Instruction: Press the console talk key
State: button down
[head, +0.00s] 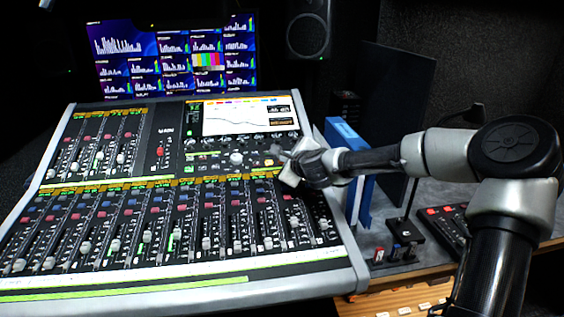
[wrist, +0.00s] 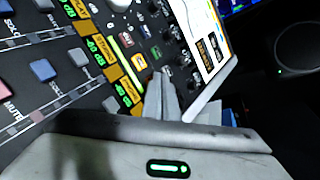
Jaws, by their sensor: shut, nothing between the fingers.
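The mixing console (head: 150,282) fills the left and middle of the head view, with rows of faders and small buttons. A small yellow-orange key (head: 269,162) sits on its right part, below the screen. It also shows in the wrist view (wrist: 139,62), just beyond and left of my fingertips. I cannot read its label, so I cannot tell for sure that it is the talk key. My gripper (head: 284,158) is over the right side of the console. In the wrist view my gripper (wrist: 163,80) has its fingers together and empty. Contact with the panel cannot be told.
The console's tilted screen (head: 236,117) stands close behind my gripper. Blue and white upright items (head: 344,135) stand right of the console. A red-keyed panel (head: 445,222) and small switches (head: 395,252) are on the desk at right. A monitor wall (head: 175,50) and speaker (head: 308,33) are behind.

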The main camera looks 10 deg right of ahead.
jog(key=shift+f, duration=0.15)
jog(key=shift+s+r+p, duration=0.35)
jog(key=shift+r+p, duration=0.15)
jog(key=shift+r, duration=0.35)
jog(key=shift+r, duration=0.1)
jog(key=shift+s+r+p, duration=0.4)
jog(key=shift+r+p, duration=0.2)
jog(key=shift+r, duration=0.3)
jog(key=shift+s+r+p, duration=0.35)
jog(key=shift+r+p, duration=0.25)
jog(key=shift+r, duration=0.25)
jog(key=shift+s+r+p, duration=0.4)
jog(key=shift+r+p, duration=0.2)
jog(key=shift+r, duration=0.3)
